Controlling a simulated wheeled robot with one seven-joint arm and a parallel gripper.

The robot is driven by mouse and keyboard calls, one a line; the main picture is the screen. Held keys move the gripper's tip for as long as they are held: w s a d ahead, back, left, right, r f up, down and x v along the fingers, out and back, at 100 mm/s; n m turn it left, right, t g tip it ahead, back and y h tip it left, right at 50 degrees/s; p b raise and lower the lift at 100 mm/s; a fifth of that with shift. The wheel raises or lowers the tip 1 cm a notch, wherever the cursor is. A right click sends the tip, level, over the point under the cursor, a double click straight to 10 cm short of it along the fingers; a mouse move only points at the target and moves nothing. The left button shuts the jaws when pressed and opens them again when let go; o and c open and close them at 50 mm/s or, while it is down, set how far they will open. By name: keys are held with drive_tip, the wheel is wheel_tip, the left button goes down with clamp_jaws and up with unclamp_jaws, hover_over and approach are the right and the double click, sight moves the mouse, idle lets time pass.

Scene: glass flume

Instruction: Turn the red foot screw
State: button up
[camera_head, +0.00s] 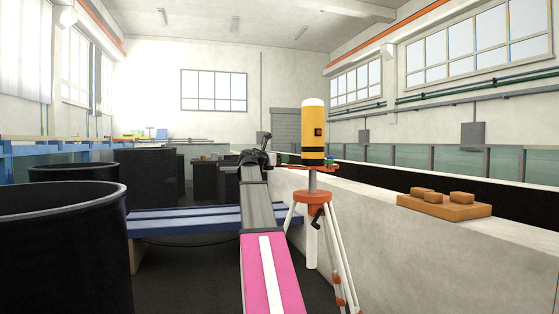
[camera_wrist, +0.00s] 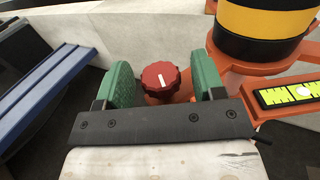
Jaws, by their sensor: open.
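The red foot screw (camera_wrist: 160,80) shows in the wrist view as a scalloped knob with a white line on top. It sits at a corner of the orange base plate (camera_wrist: 285,68), under a yellow and black instrument (camera_wrist: 265,22). My gripper (camera_wrist: 160,86) is open, with one green pad on each side of the knob and gaps between. In the head view the yellow instrument (camera_head: 313,135) stands on an orange and white tripod (camera_head: 314,198), and my arm reaches to its left side. The screw is not clear in the head view.
A spirit level (camera_wrist: 290,94) is fixed on the plate, right of my gripper. A blue beam (camera_wrist: 40,92) lies to the left. In the head view a pale wall (camera_head: 400,240) runs right of the tripod, with wooden blocks (camera_head: 445,204) on it. Black tanks (camera_head: 60,250) stand left.

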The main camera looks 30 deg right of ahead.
drive_tip(key=shift+d, duration=0.15)
drive_tip(key=c, duration=0.9)
drive_tip(key=shift+c, duration=0.2)
drive_tip(key=shift+w+m+g, duration=0.1)
drive_tip(key=shift+m+g, duration=0.2)
drive_tip(key=shift+g, duration=0.1)
drive_tip(key=shift+w+m+g, duration=0.1)
drive_tip(key=shift+m+g, duration=0.6)
drive_tip(key=shift+g, duration=0.4)
drive_tip(key=m+g, duration=0.3)
drive_tip(key=g, duration=0.2)
drive_tip(key=shift+r, duration=0.1)
drive_tip(key=m+g+y, duration=0.2)
drive_tip(key=m+g, duration=0.1)
drive_tip(key=g, duration=0.2)
drive_tip(key=shift+m, duration=0.4)
drive_tip(key=shift+m+g+y, duration=1)
drive_tip(key=shift+g, duration=0.4)
